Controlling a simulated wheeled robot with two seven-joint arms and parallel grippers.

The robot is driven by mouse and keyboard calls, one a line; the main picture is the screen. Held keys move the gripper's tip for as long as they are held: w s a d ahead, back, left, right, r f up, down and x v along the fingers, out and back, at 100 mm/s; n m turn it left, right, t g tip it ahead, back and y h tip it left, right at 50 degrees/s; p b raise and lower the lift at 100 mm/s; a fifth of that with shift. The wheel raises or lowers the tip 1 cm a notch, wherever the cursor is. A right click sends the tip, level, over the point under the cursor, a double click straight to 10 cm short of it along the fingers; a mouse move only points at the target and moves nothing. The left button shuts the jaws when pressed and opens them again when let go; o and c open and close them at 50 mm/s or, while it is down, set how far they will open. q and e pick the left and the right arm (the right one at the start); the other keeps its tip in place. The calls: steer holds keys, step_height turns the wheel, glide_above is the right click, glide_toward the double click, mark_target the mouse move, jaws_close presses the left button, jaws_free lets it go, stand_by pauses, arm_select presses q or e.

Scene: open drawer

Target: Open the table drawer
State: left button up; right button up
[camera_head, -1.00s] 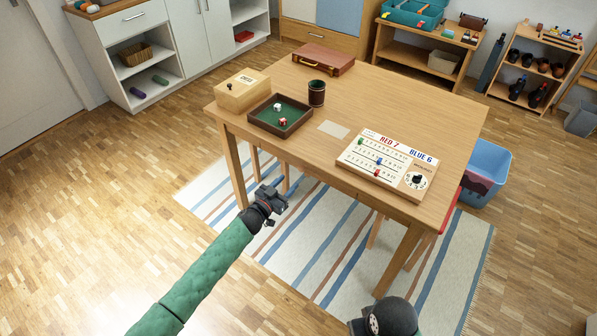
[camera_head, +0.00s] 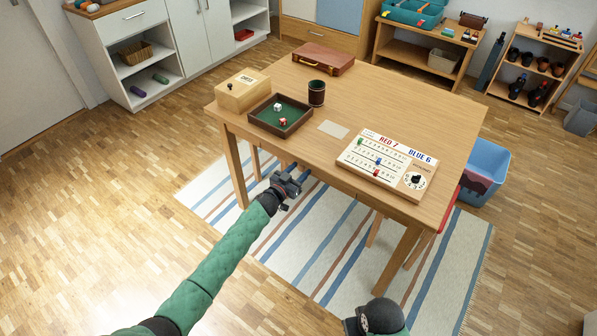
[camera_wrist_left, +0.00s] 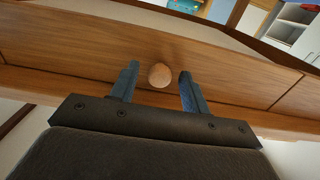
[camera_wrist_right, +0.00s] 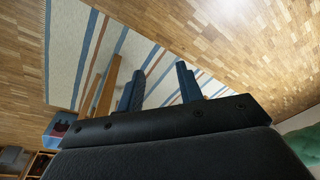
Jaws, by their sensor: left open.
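The wooden table (camera_head: 390,105) stands on a striped rug. In the left wrist view its drawer front (camera_wrist_left: 228,72) is a wood panel with visible seams at its sides, and it looks flush with the table's front. A round wooden knob (camera_wrist_left: 160,75) sits on that panel. My left gripper (camera_head: 290,182) is in front of the table's front edge; in the left wrist view its fingers (camera_wrist_left: 157,84) are open, one on each side of the knob, with a gap to each. My right gripper (camera_wrist_right: 160,88) is open and empty, over the rug; the head view does not show its fingers.
On the table are a dice tray (camera_head: 262,125), a cup (camera_head: 317,93), a wooden box (camera_head: 242,92), a brown case (camera_head: 323,58) and a scoreboard (camera_head: 385,165). A blue bin (camera_head: 490,160) stands right of the table. The floor in front is clear.

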arm_select(q)
jaws_close()
steer(key=shift+s+a, duration=0.1)
arm_select(e)
steer(key=shift+r, duration=0.1)
